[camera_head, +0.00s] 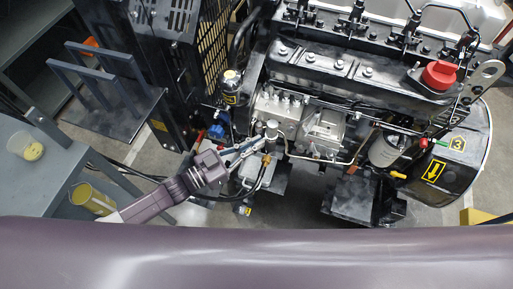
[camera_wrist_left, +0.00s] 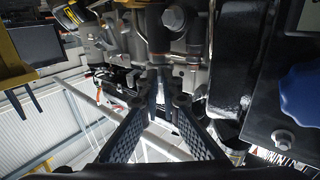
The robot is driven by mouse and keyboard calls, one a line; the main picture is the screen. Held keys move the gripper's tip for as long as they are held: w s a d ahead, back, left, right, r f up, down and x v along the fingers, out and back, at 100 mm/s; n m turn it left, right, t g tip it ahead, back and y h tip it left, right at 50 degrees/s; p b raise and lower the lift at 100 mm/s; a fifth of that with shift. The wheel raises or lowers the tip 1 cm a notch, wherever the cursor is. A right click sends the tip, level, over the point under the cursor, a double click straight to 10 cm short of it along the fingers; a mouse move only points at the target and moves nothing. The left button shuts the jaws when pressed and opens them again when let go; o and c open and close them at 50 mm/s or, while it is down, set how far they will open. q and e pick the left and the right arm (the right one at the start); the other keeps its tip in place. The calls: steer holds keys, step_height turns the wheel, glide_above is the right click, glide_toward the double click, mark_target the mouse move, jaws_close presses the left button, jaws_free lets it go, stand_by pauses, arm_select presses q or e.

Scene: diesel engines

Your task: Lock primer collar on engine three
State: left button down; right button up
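A small upright metal cylinder, which looks like the primer (camera_head: 272,128), stands on the fuel pump side. My left gripper (camera_head: 258,148) reaches in from the left, with its tips just below and left of this cylinder. In the left wrist view, the two fingers (camera_wrist_left: 159,100) stand apart, with grey metal parts showing between and beyond them. I cannot tell whether they touch anything. The primer collar is not clearly distinguishable. My right gripper is out of view.
Fuel pipes and hoses run close around the gripper. A red cap (camera_head: 438,75) tops the engine. A black filter (camera_head: 231,87) and a black mesh guard (camera_head: 216,45) stand at left.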

arm_select(q)
steer(key=shift+w+a+m+g+h, duration=0.15)
steer(key=shift+w+m+g+h, duration=0.2)
steer(key=shift+g, duration=0.25)
steer(key=shift+s, duration=0.1)
steer(key=c, duration=2.2)
jaws_free()
steer(key=shift+o, duration=0.2)
steer(key=v, duration=1.2)
